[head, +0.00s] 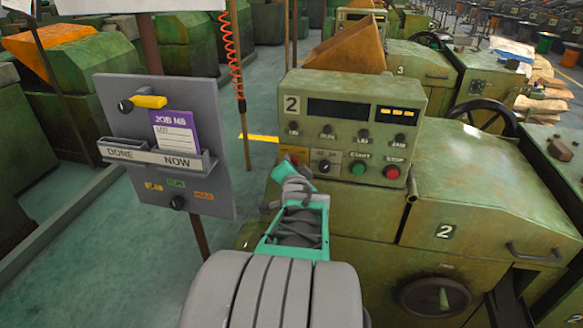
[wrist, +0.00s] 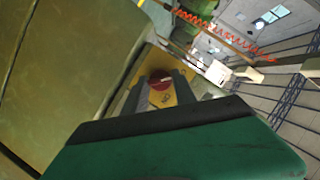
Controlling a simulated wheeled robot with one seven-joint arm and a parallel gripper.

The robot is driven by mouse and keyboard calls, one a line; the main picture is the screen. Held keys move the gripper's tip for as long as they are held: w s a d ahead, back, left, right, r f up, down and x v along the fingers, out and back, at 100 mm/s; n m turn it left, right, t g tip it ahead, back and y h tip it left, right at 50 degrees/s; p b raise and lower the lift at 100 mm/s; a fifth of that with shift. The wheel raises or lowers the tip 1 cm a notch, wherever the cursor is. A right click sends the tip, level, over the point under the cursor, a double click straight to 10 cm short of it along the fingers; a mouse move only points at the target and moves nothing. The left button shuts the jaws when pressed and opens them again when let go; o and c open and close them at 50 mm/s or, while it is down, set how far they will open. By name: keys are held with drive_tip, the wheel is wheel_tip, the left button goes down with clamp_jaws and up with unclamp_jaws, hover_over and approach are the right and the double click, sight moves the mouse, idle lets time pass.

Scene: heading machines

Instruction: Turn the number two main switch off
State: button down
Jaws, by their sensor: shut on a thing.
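The number two machine's control box (head: 352,122) carries a "2" label, a dark display and several knobs and buttons. The main switch is a red rotary knob (wrist: 160,79) on a yellow plate (wrist: 184,90), seen in the wrist view. In the head view only a bit of red and yellow shows at the box's lower left; my gripper hides most of it. My gripper (head: 292,180) reaches the box there, with its fingers on either side of the red knob, shut on it. The knob's exact angle is hard to tell.
A grey job board (head: 165,135) with a purple card, yellow knob and "DONE / NOW" tray stands left of my arm. A red coiled cable (head: 231,60) hangs behind it. The machine's green cover (head: 490,190) and handwheel (head: 482,116) lie to the right.

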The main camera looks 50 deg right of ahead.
idle(0.5)
drive_tip(key=c, duration=1)
unclamp_jaws()
